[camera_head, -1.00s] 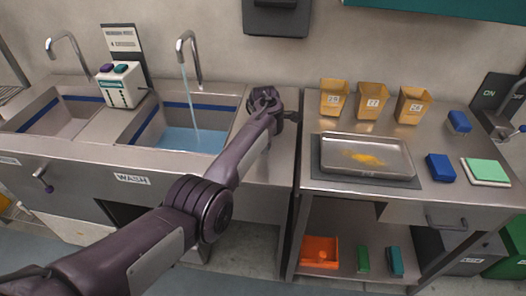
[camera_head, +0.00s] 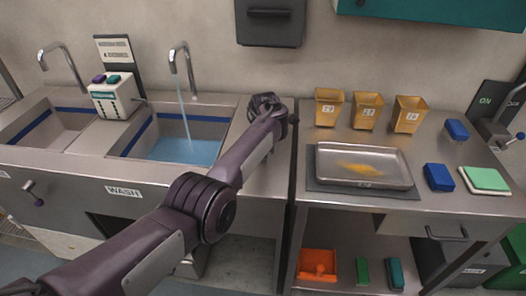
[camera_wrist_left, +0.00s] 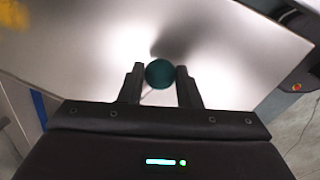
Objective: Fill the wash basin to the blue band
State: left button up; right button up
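The wash basin (camera_head: 207,131) is at left in the head view, with a WASH label (camera_head: 123,191) on its front. Blue water (camera_head: 190,151) lies in it. The blue band (camera_head: 203,118) runs along the wall above the water surface. A thin stream falls from the tap (camera_head: 181,52). My left gripper (camera_head: 266,102) is over the steel counter right of the basin. In the left wrist view its fingers (camera_wrist_left: 160,82) close around a round dark teal thing (camera_wrist_left: 160,73), touching both sides. What it belongs to is hidden. My right gripper is not in view.
A second basin (camera_head: 38,138) and a white box with purple and teal buttons (camera_head: 115,98) stand left. Right, a bench holds a steel tray (camera_head: 335,174) with yellow powder, several tan cups (camera_head: 366,111), blue blocks (camera_head: 438,177) and a green pad (camera_head: 484,178).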

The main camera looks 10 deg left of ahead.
pick_arm(q)
jog(key=o, duration=0.4)
jog(key=shift+w, duration=0.1)
jog(key=shift+s+d+r+p, duration=0.1)
jog(key=shift+s+r, duration=0.15)
jog(key=shift+r, duration=1)
jog(key=shift+s+d+r+p, duration=0.1)
jog(key=shift+s+r+p, duration=0.1)
jog(key=shift+r, duration=1.1)
jog(key=shift+s+r+p, duration=0.1)
jog(key=shift+s+r, duration=0.15)
jog(key=shift+r, duration=1)
